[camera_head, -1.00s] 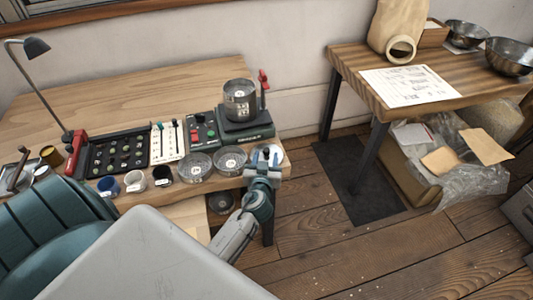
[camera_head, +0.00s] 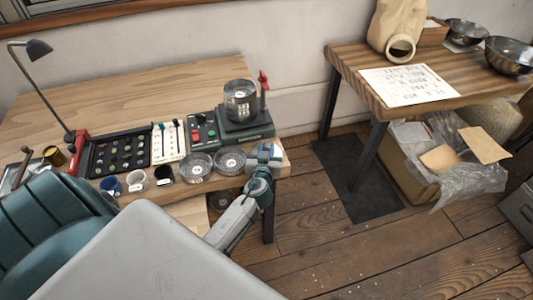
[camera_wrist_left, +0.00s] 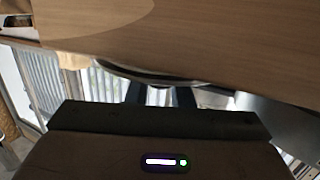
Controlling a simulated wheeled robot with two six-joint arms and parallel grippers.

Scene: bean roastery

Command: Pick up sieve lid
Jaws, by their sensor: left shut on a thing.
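My left gripper (camera_head: 264,155) is at the front right corner of the wooden worktable (camera_head: 110,86), right of two round metal sieve pans (camera_head: 195,167) (camera_head: 229,160). In the left wrist view its two dark fingers (camera_wrist_left: 158,95) are at the curved rim of a round, thin metal piece, which looks like the sieve lid (camera_wrist_left: 150,74). The gripper is shut on it. The wrist body hides the lower part of that view, and in the head view the gripper hides most or all of the lid. My right gripper is not in view.
A metal sieve pot (camera_head: 240,100) stands on a green base (camera_head: 244,128) behind the gripper. A bean tray (camera_head: 120,152), small cups (camera_head: 137,181) and a lamp (camera_head: 38,49) stand left. Open floor (camera_head: 330,235) separates this from another table (camera_head: 350,62).

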